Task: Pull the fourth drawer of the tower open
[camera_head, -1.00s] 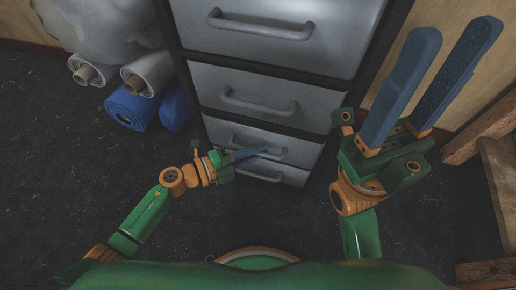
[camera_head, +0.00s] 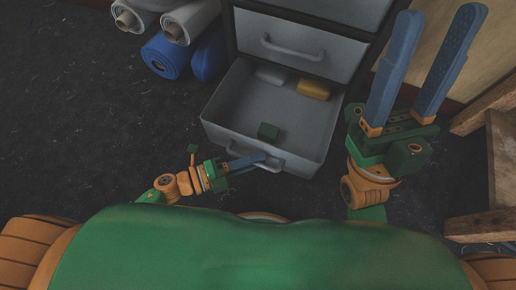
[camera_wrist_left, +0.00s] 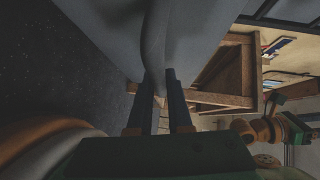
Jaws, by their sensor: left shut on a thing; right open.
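The grey drawer tower (camera_head: 297,63) stands at top centre in the head view. One of its lower drawers (camera_head: 222,136) is pulled out, with its inside showing. My left gripper (camera_head: 262,158) is shut on that drawer's bar handle (camera_head: 275,166). In the left wrist view, the left gripper's fingers (camera_wrist_left: 159,82) close around the handle (camera_wrist_left: 154,45) against the pale front. The drawer above it is shut. The drawer below is hidden. My right gripper (camera_head: 438,14) is open and empty, fingers pointing up, to the right of the tower.
White rolls (camera_head: 184,22) and a blue roll (camera_head: 166,55) lie on the left. A wooden frame (camera_head: 500,140) stands at right. The dark floor at left is clear.

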